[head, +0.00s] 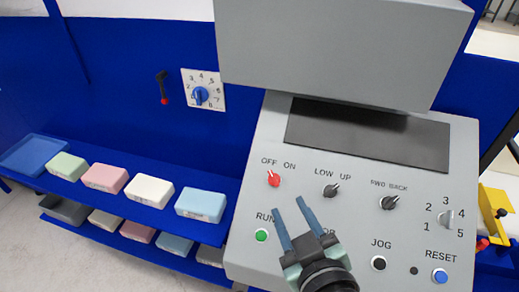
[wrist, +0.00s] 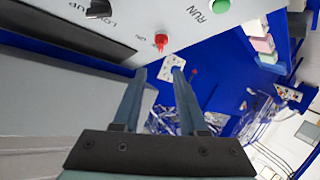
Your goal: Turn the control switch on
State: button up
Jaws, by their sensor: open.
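The control switch, a red knob (head: 273,179), is on the sloped grey panel under the OFF and ON labels. Its pale pointer leans up-left, toward OFF. The red knob also shows in the wrist view (wrist: 161,42), just beyond the fingertips. My gripper (head: 290,207) is open and empty, with its two blue fingers spread below and slightly right of the knob in the head view. In the wrist view my gripper (wrist: 160,71) has its fingers pointing toward the knob with a gap between them. No contact with the knob shows.
The black LOW/UP knob (head: 330,190) is right of the red one, and the green RUN button (head: 261,235) is below it. A grey box (head: 340,45) overhangs the panel's dark screen (head: 367,133). Foam blocks (head: 150,190) lie on a blue shelf at left.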

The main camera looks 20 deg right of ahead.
aim_at(274, 179)
jog(key=shift+g, duration=0.3)
jog(key=p+x, duration=0.4)
jog(key=x, duration=0.7)
jog(key=shift+w+f, duration=0.25)
jog(key=shift+w, duration=0.1)
jog(key=shift+c, duration=0.4)
grip_shut()
